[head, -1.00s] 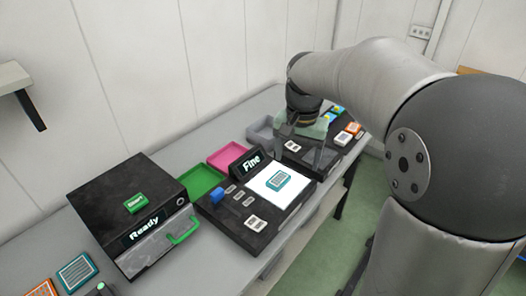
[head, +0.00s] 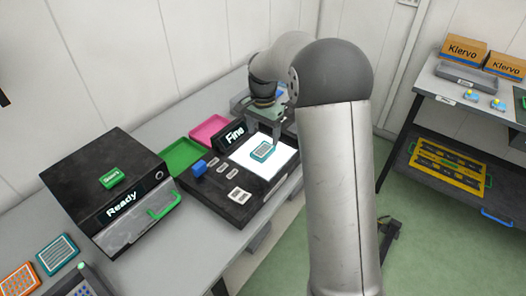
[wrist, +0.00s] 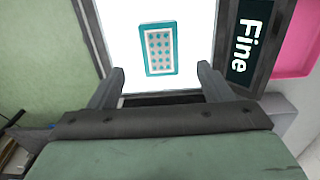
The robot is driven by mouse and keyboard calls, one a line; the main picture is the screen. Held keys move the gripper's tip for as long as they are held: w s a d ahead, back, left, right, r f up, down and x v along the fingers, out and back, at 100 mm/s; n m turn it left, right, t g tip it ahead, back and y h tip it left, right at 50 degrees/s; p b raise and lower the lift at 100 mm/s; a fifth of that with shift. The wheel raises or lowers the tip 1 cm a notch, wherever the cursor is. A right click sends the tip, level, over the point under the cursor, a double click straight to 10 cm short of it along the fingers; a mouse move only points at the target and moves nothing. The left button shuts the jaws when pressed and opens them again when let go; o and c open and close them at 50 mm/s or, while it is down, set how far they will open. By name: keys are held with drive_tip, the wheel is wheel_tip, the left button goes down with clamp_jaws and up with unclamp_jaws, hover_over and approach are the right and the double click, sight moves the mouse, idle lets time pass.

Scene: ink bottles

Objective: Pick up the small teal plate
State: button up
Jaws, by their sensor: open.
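A small teal plate (head: 263,151) with a light patterned centre lies flat on the bright white pad (head: 281,160) of the black device marked "Fine". In the wrist view the plate (wrist: 174,48) lies beyond my fingertips, roughly midway between them sideways. My gripper (wrist: 161,70) is open and empty. In the head view my gripper (head: 265,128) hangs near the back right edge of the white pad, apart from the plate; the arm hides part of the area behind it.
The "Fine" sign (head: 234,135) stands upright beside the pad. A black box marked "Ready" (head: 105,200) is left, with green (head: 182,158) and pink (head: 209,130) trays behind. Another teal plate (head: 57,254) and an orange one (head: 20,283) lie at the far left.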

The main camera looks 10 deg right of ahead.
sight(263, 150)
drive_tip(key=shift+f+p, duration=0.45)
drive_tip(key=shift+f, duration=2.75)
drive_tip(key=shift+c, duration=0.3)
drive_tip(key=c, duration=1.1)
drive_tip(key=shift+r, duration=0.1)
